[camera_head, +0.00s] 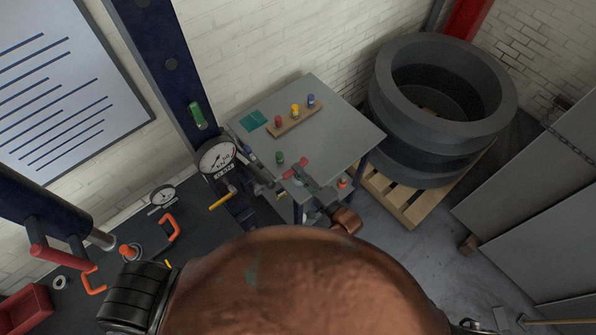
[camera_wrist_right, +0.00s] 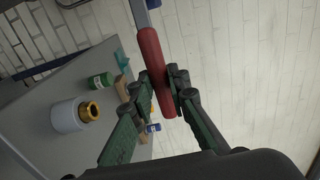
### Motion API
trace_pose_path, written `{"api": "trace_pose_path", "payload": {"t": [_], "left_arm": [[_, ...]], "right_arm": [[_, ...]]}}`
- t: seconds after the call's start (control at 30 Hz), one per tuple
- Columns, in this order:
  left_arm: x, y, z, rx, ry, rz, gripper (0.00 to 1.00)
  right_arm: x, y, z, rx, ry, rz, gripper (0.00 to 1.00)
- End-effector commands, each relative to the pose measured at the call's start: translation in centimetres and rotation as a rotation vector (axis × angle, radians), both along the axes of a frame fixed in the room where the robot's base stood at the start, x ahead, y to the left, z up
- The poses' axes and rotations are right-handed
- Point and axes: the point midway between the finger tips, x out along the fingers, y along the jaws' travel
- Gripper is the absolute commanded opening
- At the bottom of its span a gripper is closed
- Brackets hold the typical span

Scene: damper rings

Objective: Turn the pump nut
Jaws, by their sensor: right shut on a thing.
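My right gripper (camera_head: 301,177) is over the near edge of the grey table, to the right of the gauge. In the right wrist view its fingers (camera_wrist_right: 172,90) are shut on the red handle (camera_wrist_right: 150,55) of a tool with a grey metal shaft (camera_wrist_right: 140,14). The red handle (camera_head: 294,167) also shows in the head view, its shaft pointing left towards the pump parts below the round gauge (camera_head: 217,157). I cannot make out the pump nut or whether the tool touches it. My left gripper is not in view.
Large dark rings (camera_head: 395,75) stand on a pallet (camera_head: 400,205) to the right. A blue column (camera_head: 160,70) rises behind the gauge.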

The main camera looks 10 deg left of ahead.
Motion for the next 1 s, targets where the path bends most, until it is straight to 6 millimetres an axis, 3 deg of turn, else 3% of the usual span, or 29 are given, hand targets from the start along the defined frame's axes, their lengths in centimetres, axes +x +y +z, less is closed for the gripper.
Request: {"api": "trace_pose_path", "payload": {"t": [1.0], "left_arm": [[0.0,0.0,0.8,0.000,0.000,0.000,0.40]], "right_arm": [[-1.9,-2.4,0.1,0.005,-0.002,0.000,0.00]]}}
